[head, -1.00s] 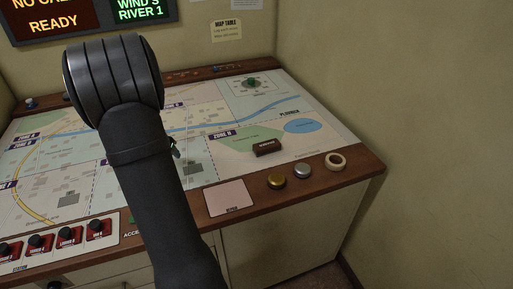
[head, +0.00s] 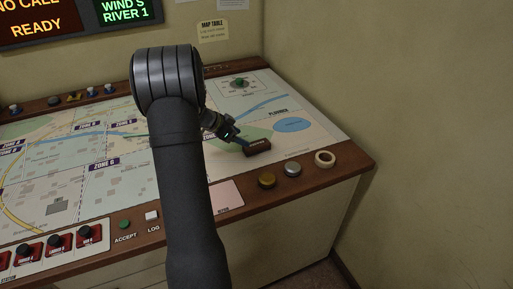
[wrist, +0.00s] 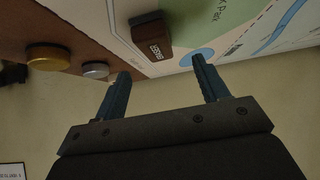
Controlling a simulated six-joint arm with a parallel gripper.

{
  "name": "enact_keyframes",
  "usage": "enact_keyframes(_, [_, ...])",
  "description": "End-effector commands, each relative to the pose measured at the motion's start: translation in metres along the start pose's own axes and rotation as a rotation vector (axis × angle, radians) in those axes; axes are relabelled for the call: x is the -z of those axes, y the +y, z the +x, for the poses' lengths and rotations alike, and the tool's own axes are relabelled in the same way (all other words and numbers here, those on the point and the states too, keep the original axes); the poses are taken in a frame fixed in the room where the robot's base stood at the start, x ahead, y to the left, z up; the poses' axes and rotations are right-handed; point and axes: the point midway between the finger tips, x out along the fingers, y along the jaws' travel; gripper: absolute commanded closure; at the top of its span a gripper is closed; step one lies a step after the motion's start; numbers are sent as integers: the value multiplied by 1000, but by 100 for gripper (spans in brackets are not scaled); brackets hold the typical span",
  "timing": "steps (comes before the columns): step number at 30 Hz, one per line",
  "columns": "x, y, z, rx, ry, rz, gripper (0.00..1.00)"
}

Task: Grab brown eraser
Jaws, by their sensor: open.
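The brown eraser (head: 257,147) lies on the map table (head: 345,131), near the front wooden edge on the right side. In the wrist view the eraser (wrist: 152,36) is beyond the fingertips, toward the top and nearer the left finger. My gripper (head: 238,140) is just left of the eraser in the head view, partly hidden by my arm. In the wrist view my gripper (wrist: 161,70) has its two blue fingers wide apart with nothing between them. I cannot tell whether a fingertip touches the eraser in the head view.
A gold button (head: 267,180), a silver button (head: 292,169) and a cream ring (head: 325,158) sit on the wooden front edge by the eraser. A green knob (head: 239,83) is at the back. The map right of the eraser is clear up to the edge.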

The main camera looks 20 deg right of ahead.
Motion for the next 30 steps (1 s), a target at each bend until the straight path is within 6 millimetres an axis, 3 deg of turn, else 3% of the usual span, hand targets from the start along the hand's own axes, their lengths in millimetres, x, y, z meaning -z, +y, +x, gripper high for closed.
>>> enact_keyframes(3, [0, 0, 23, -2, -1, 1, 33])
enact_keyframes(14, [2, 2, 48, 0, -2, 1, 33])
enact_keyframes(22, [6, 6, 87, 0, -3, -1, 33])
enact_keyframes(30, [6, 6, 92, 3, -3, -1, 33])
